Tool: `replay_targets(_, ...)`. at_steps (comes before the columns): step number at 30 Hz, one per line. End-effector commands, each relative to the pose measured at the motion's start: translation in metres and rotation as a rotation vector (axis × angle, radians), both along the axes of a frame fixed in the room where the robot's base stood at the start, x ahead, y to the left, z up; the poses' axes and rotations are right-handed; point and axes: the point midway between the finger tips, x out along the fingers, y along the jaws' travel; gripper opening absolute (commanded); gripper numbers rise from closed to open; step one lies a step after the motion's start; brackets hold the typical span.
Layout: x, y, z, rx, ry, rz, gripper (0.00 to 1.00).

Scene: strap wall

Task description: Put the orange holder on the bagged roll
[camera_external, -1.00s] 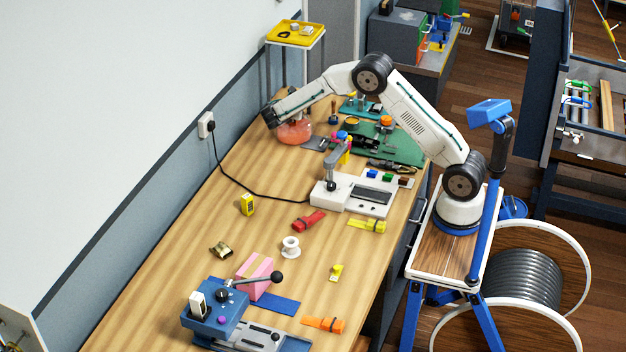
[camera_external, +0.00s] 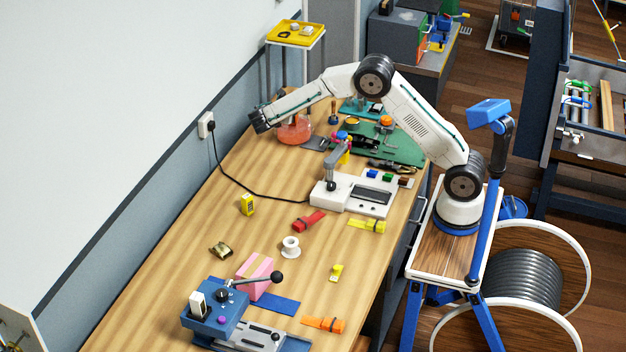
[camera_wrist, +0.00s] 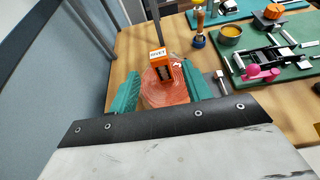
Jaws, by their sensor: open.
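The bagged roll (camera_external: 295,131), a translucent reddish-orange bundle, sits on the far end of the wooden bench near the wall. In the wrist view the roll (camera_wrist: 171,92) shows its coiled top. The orange holder (camera_wrist: 158,62), a small box with a white printed label, stands upright over the far part of that top and appears to rest on it. I cannot make out the holder in the external view. My gripper (camera_wrist: 163,70) is open, its teal fingers apart on either side of the holder and roll, with visible gaps to the holder.
A white lever device (camera_external: 345,195) stands mid-bench. A yellow tray stand (camera_external: 296,33) is behind. The wall is close on the left.

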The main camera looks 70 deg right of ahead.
Motion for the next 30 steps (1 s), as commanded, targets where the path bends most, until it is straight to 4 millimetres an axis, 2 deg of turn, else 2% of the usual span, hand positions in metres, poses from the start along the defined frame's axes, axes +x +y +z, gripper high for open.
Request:
replay_targets(3,0.000,0.012,0.005,0.000,-0.001,0.000,0.49)
replay_targets(7,-0.008,0.016,0.015,0.017,-0.021,-0.017,0.49)
replay_targets(11,-0.041,0.017,0.044,0.091,-0.110,-0.090,0.49)
replay_targets(15,-0.103,0.023,0.083,0.221,-0.261,-0.225,0.49)
replay_targets(21,-0.201,0.040,0.118,0.410,-0.474,-0.445,0.49)
replay_targets(25,-0.266,0.056,0.130,0.530,-0.603,-0.596,0.49)
replay_targets(30,-0.347,0.081,0.132,0.683,-0.758,-0.809,0.49)
